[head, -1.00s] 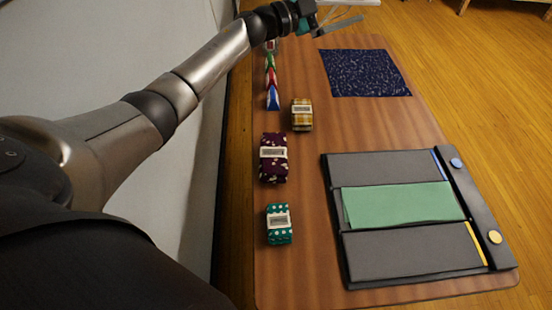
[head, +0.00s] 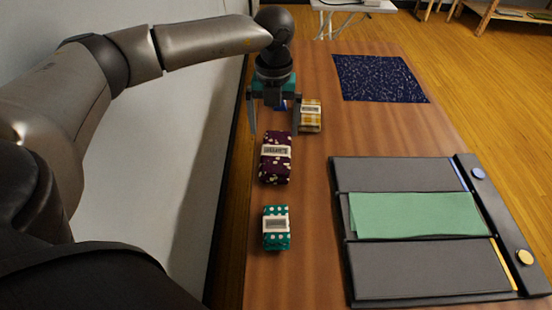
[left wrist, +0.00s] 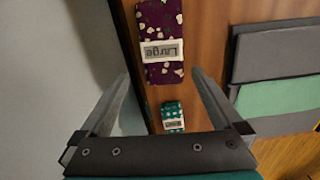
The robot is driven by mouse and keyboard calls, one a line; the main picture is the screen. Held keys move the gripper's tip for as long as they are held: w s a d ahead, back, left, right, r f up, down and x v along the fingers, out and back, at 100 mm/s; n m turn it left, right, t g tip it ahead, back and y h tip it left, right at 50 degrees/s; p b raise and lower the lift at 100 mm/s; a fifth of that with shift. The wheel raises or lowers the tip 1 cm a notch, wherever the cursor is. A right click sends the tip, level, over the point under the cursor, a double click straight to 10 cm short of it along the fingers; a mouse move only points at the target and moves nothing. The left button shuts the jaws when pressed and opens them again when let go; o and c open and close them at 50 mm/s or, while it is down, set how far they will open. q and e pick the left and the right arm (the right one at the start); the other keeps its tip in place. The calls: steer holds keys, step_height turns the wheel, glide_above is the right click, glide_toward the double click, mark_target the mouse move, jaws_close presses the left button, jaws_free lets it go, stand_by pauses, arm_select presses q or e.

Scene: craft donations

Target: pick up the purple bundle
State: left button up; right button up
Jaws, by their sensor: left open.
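The purple bundle (head: 275,166) is dark purple with pale spots and a white label band. It lies on the table near its left edge. In the left wrist view the purple bundle (left wrist: 157,22) shows at the top, with "Large" on its label, beyond the fingers. My left gripper (head: 272,134) points down at the bundle's far end, its fingers spread and nothing between them. In the left wrist view the left gripper (left wrist: 163,75) is open and empty. I cannot tell its height above the bundle. My right gripper is not in view.
A teal spotted bundle (head: 276,228) lies nearer, a yellow checked bundle (head: 311,116) just right of my gripper. A dark grey folding board (head: 420,174) with green cloth (head: 417,214) fills the right side. A navy cloth (head: 379,78) lies at the back. Bare table separates bundles and board.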

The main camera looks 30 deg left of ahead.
mark_target(276, 151)
arm_select(q)
step_height(276, 151, down, 5)
steer(key=shift+b, duration=0.55)
steer(key=shift+f, duration=0.25)
steer(key=shift+w+f, duration=0.1)
steer(key=shift+f, duration=0.15)
steer(key=f+b, duration=0.1)
steer(key=w+f, duration=0.1)
steer(key=f, duration=0.1)
steer(key=shift+a+b, duration=0.1)
steer(key=shift+b, duration=0.25)
steer(key=shift+f, duration=0.9)
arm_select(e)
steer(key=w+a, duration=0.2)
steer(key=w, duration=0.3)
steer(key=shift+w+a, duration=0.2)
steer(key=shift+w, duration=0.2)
arm_select(q)
steer(key=c, duration=1.2)
steer(key=shift+r, duration=0.1)
